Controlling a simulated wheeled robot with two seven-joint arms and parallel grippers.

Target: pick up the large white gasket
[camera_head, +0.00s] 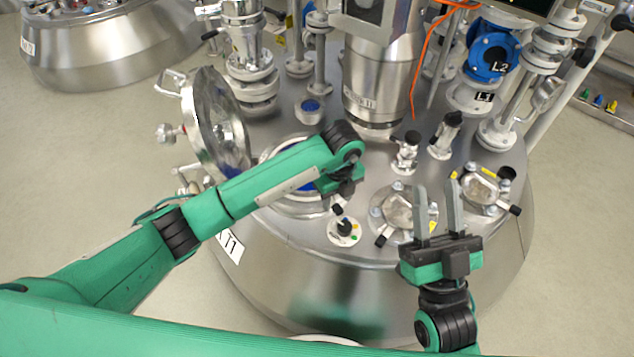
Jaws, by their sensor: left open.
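I cannot pick out a large white gasket for certain. A pale ring (276,152) edges the round, blue-looking opening in the reactor lid; my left arm hides most of it. My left gripper (341,193) points down over the lid at the right side of this opening. Its fingers are mostly hidden; it is open and I see nothing held. My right gripper (436,188) is open and empty, its two grey fingers pointing away over the lid's front right part.
The steel reactor (300,250) fills the middle. An open round hatch cover (215,122) stands left of the opening. A black-knobbed dial (344,231) is just below my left gripper. Round ports (397,210), a central steel column (380,75), pipes and a blue valve (492,52) crowd the lid.

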